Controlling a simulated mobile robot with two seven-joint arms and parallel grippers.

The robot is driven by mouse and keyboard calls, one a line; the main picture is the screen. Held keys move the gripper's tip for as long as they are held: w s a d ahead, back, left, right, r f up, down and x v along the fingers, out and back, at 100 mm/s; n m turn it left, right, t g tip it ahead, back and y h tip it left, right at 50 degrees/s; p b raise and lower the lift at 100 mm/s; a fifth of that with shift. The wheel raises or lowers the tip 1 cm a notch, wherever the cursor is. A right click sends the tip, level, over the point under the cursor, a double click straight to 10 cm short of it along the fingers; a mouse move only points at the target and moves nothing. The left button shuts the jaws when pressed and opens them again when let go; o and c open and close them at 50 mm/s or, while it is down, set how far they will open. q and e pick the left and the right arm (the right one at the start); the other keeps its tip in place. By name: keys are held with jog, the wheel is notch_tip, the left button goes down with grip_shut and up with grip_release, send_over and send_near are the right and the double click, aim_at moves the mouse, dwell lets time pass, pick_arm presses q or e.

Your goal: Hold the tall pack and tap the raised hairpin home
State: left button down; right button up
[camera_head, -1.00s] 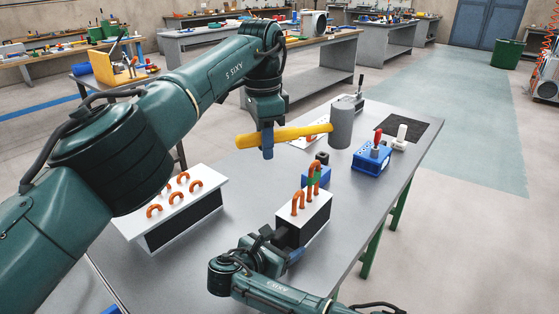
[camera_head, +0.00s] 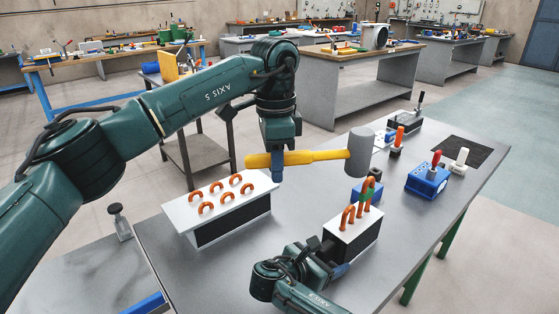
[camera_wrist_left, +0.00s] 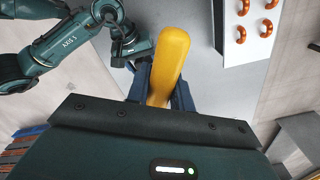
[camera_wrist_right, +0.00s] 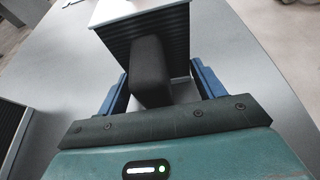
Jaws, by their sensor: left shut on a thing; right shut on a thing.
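The tall pack (camera_head: 342,248) is a box with a white top and dark finned sides, standing on the grey table. Copper hairpins stand in its top; the rear one (camera_head: 367,193) rises highest and carries a green band. My right gripper (camera_head: 335,268) is shut on the pack's near end; the right wrist view shows its blue fingers at either side of the finned pack (camera_wrist_right: 165,35), with a black block between. My left gripper (camera_head: 277,163) is shut on the yellow handle (camera_wrist_left: 170,60) of a mallet. The mallet's grey head (camera_head: 360,152) hangs in the air above the raised hairpin, apart from it.
A longer white-topped pack (camera_head: 222,208) with several low hairpins stands to the left. A blue block with a red-handled piece (camera_head: 428,180), a white piece (camera_head: 459,161) and a black mat (camera_head: 475,150) lie at right. An orange-handled tool (camera_head: 397,142) stands behind. The table's right front is clear.

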pick_arm(q)
jog(key=shift+f, duration=0.85)
dwell(1.1)
notch_tip(320, 180, down, 7)
notch_tip(320, 180, up, 5)
jog(key=shift+f, duration=0.2)
dwell(0.4)
